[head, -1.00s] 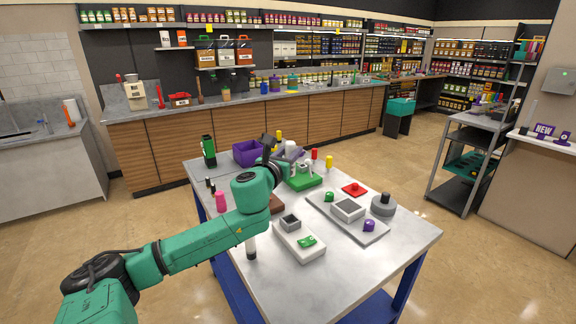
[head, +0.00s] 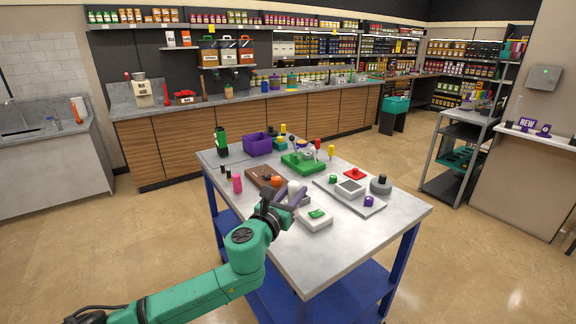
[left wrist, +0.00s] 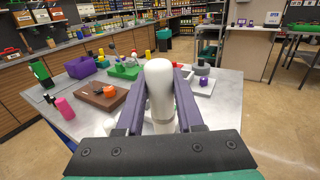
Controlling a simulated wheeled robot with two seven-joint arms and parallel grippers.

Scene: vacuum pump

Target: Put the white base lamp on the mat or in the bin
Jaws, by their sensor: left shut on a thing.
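The white base lamp (head: 293,186) is a white piece with a rounded top; it also shows upright in the left wrist view (left wrist: 160,95). My left gripper (head: 290,194) is shut on it, with a purple-grey finger on each side. It is over the near part of the table, beside a white tray with a green piece. The purple bin (head: 257,144) stands open at the table's far left, clear of the gripper; the left wrist view shows it too (left wrist: 80,67). I cannot tell for sure which flat piece is the mat. My right gripper is out of view.
A brown board (head: 258,174) with an orange knob lies between gripper and bin. A pink bottle (head: 237,184) and a green-black item (head: 221,142) stand left. A green block (head: 303,163), a grey plate with coloured pieces (head: 366,206) and a grey round piece (head: 381,186) lie beyond.

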